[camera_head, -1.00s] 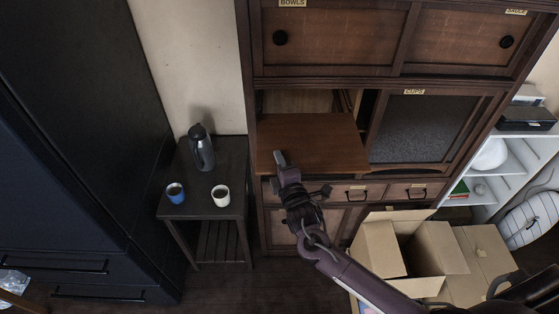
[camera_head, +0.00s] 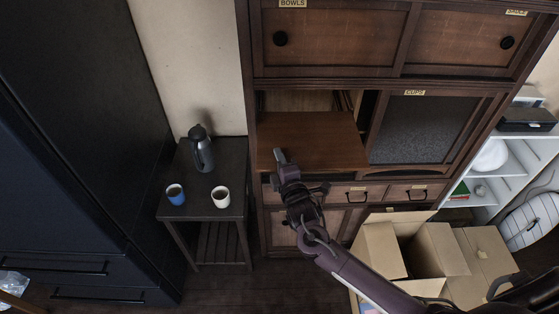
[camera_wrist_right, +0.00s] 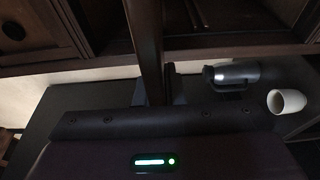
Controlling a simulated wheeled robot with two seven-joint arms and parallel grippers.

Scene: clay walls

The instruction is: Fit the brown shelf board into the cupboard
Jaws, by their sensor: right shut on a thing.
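The brown shelf board (camera_head: 312,142) lies about flat at the open left bay of the cupboard (camera_head: 383,85), beside the dark sliding panel (camera_head: 415,130) marked CUPS. Its far part reaches the opening and its near part sticks out in front, above the drawers. My right gripper (camera_head: 281,157) is shut on the board's near edge, left of the middle. Its lower finger is hidden under the board. The right wrist view is dark, and I cannot tell how far the board is inside. My left gripper is not in view.
A small dark table (camera_head: 205,209) at the left holds a grey jug (camera_head: 201,150), a blue mug (camera_head: 175,194) and a white mug (camera_head: 220,196). An open cardboard box (camera_head: 440,250) stands on the floor at the right, close to my right arm.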

